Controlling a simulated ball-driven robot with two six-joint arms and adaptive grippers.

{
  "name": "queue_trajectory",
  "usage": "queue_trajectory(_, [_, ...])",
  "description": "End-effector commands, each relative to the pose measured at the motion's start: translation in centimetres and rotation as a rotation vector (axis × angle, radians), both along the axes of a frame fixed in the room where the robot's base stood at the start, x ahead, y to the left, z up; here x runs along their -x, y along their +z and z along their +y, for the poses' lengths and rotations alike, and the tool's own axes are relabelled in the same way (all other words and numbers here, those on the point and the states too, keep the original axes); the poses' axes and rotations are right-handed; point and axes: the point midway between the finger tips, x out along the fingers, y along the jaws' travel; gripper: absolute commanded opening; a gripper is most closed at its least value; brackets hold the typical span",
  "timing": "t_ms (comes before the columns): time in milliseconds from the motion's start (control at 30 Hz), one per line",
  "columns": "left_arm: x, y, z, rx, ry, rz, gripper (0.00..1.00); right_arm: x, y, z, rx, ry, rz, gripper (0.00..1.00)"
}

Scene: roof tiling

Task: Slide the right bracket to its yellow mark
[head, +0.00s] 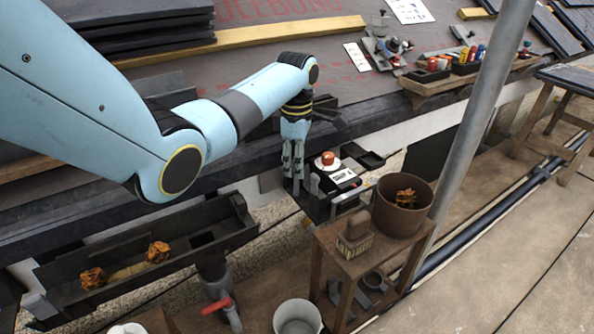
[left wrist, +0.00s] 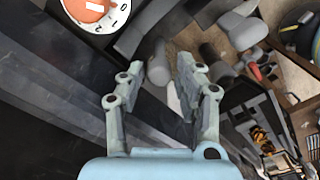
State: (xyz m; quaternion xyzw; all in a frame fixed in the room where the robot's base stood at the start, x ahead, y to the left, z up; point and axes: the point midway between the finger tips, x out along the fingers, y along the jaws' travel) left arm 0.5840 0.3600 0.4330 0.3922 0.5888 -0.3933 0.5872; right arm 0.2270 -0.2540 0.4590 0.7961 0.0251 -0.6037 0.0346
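My left gripper (head: 293,176) points down just off the dark roof edge, left of a small device with an orange-red knob (head: 328,158). In the left wrist view the two fingers of my left gripper (left wrist: 172,75) are apart, with nothing clearly held between them. Grey rounded parts (left wrist: 222,68) lie close to the fingertips there; I cannot tell whether they touch, or whether one is the right bracket. The knob and its numbered white dial (left wrist: 112,14) show at the top of that view. I cannot make out the yellow mark. My right gripper is not in view.
A dark gutter piece (head: 205,215) with orange leaf clumps runs at lower left. A wooden stand (head: 335,245) carries a brush and a brown bucket (head: 402,222). A grey pole (head: 472,120) rises at right. A parts tray (head: 425,88) sits on the roof edge.

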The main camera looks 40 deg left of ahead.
Motion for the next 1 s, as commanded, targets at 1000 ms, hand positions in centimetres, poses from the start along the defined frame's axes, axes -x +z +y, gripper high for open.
queue_trajectory(1000, [-0.83,-0.32,-0.35,0.003,0.001,-0.003,0.0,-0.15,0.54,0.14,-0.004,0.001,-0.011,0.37])
